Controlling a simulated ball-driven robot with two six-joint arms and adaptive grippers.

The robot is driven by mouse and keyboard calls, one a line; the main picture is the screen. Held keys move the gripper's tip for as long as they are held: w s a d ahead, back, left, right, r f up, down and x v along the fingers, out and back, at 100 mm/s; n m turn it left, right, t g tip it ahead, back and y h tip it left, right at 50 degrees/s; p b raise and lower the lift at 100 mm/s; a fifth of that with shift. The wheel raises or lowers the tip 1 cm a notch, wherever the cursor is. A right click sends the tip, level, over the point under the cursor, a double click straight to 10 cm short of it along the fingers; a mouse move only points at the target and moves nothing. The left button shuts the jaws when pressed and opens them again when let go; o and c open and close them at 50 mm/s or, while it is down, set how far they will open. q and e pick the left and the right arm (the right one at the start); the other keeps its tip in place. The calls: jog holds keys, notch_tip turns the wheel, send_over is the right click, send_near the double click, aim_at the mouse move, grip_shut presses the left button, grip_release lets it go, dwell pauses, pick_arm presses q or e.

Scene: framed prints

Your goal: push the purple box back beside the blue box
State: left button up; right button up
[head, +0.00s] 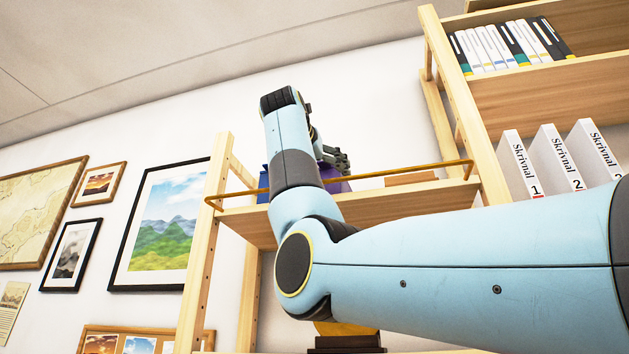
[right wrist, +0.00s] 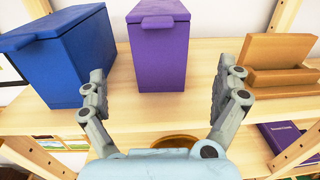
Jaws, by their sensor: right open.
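The purple box (right wrist: 158,60) stands upright on a wooden shelf in the right wrist view, between and beyond my open fingers. The blue box (right wrist: 65,58), with a lid, stands to its left with a narrow gap between them. In the head view my right gripper (head: 335,158) is above the shelf, and my arm hides most of both boxes. My left gripper is not in view.
A wooden open box (right wrist: 275,60) stands right of the purple box. A yellow rail (head: 400,172) runs along the shelf (head: 400,203) front. A taller bookcase with white binders (head: 555,160) is at the right. Framed pictures (head: 160,225) hang on the left wall.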

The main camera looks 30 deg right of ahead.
jog(key=shift+v, duration=2.3)
jog(key=shift+d, duration=0.1)
